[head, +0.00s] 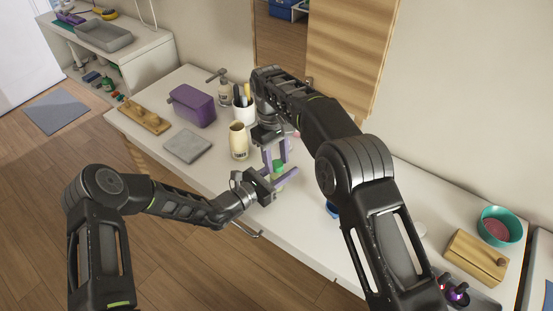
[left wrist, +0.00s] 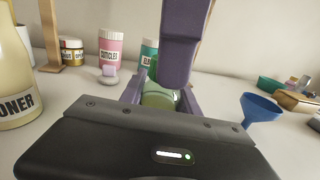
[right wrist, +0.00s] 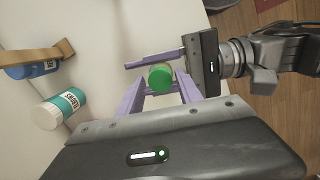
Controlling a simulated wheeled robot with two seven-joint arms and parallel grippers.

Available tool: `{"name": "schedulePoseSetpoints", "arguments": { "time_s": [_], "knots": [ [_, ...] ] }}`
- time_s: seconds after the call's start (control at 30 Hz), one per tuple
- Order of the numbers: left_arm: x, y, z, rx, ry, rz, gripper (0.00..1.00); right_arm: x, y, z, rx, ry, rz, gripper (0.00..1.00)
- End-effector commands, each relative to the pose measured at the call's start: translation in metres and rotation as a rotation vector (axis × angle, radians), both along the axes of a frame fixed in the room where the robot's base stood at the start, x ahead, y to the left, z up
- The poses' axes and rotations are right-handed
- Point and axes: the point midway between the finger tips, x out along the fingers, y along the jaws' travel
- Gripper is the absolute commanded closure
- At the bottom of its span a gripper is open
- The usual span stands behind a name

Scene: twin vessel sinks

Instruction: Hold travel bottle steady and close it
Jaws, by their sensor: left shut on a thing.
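The travel bottle (head: 277,178) stands upright near the counter's front edge, with a green cap (right wrist: 160,77) on top. In the left wrist view its pale green body (left wrist: 160,98) shows between purple fingers. My left gripper (head: 281,176) is shut on the bottle's body from the side. My right gripper (head: 276,155) points down from above, its fingers open on either side of the cap; it also shows in the right wrist view (right wrist: 161,82). I cannot tell whether they touch the cap.
A cream bottle (head: 239,141), a white cup (head: 243,112) and a purple box (head: 192,105) stand to the left. A blue funnel (left wrist: 260,108), a pink jar (left wrist: 112,45) and a teal-labelled jar (right wrist: 62,107) stand nearby. A grey slab (head: 187,146) lies on the counter.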

Motion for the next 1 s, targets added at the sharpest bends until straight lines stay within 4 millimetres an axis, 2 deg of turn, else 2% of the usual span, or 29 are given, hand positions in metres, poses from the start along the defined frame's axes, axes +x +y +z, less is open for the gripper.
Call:
{"name": "schedulePoseSetpoints", "arguments": {
  "time_s": [0.1, 0.37, 0.47, 0.57, 0.63, 0.8, 1.0],
  "knots": [
    [0.0, 0.0, 0.0, 0.001, 0.001, 0.0, 1.0, 0.0, 0.0, 0.0, 0.0, 0.0, 0.001, 0.49],
    [0.0, 0.0, 0.0, 0.0, 0.0, 0.0, 1.0, 0.0, 0.001, 0.001, 0.001, -0.002, 0.003, 0.5],
    [0.0, 0.0, 0.0, 0.0, 0.0, 0.0, 1.0, 0.002, 0.002, 0.01, 0.006, -0.016, 0.004, 0.5],
    [0.0, 0.0, 0.0, 0.0, 0.0, 0.0, 1.0, 0.004, 0.002, 0.031, 0.019, -0.041, 0.009, 0.5],
    [0.0, 0.0, 0.0, 0.0, 0.0, 0.0, 1.0, 0.004, 0.001, 0.05, 0.039, -0.056, 0.092, 0.5],
    [0.0, 0.0, 0.0, 0.0, 0.0, 0.0, 1.0, 0.002, -0.001, 0.073, 0.08, -0.065, 0.42, 0.5],
    [0.0, 0.0, 0.0, 0.0, 0.0, 0.0, 1.0, -0.002, -0.002, 0.077, 0.109, -0.052, 0.794, 0.5]
  ]
}}
